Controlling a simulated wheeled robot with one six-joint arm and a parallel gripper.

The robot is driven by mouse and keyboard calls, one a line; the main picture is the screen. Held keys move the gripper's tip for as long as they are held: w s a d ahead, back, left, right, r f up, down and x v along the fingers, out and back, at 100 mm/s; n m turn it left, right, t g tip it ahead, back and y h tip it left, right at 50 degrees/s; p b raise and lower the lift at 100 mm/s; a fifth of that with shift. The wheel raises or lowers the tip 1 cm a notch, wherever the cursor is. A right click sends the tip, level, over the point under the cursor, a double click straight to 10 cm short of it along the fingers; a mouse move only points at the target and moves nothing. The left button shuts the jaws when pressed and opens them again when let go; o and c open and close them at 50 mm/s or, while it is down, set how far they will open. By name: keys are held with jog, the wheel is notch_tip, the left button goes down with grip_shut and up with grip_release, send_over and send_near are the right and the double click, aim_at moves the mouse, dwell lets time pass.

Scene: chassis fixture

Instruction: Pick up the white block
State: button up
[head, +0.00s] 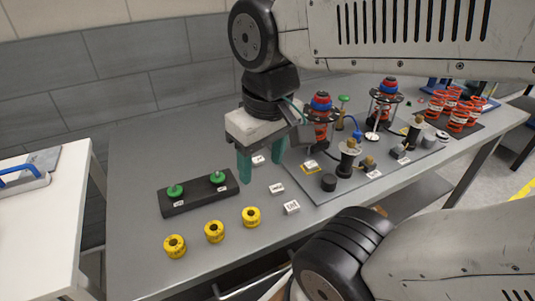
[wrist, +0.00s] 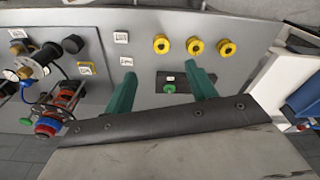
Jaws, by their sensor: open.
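Several small white blocks with dark lettering lie on the grey table. In the head view, one is at the front (head: 291,207), one behind it (head: 277,188), and one farther back (head: 258,160) near the fingers. The wrist view shows two of them, one near the top (wrist: 121,37) and one beside the left fingertip (wrist: 126,61). My gripper (head: 262,174) has its green fingers apart, pointing down above the table, with nothing held. In the wrist view, the gripper (wrist: 161,74) has the black bar between and beyond its fingers. Which white block is meant is not clear.
A black bar (head: 200,193) with two green knobs stands left of my gripper. Several yellow rings, one at front left (head: 175,246), line the front. A plate (head: 325,190) with fittings lies right. Red springs (head: 460,113) stand farther right.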

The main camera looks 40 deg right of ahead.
jog(key=w+d+f+m, duration=0.1)
jog(key=w+d+f, duration=0.1)
jog(key=w+d, duration=0.3)
jog(key=w+d+f+m, duration=0.1)
jog(key=w+d+f, duration=0.15)
jog(key=w, duration=0.45)
jog(key=g, duration=0.1)
send_near(259, 160)
jog(key=shift+s+a+f, duration=0.2)
jog(key=shift+s, duration=0.05)
jog(key=shift+w+d+f, duration=0.1)
jog(key=shift+d+f, duration=0.05)
jog(key=shift+f, duration=0.15)
jog(key=f, duration=0.7)
jog(key=shift+w+f, duration=0.25)
jog(key=shift+w, duration=0.05)
jog(key=c, duration=1.1)
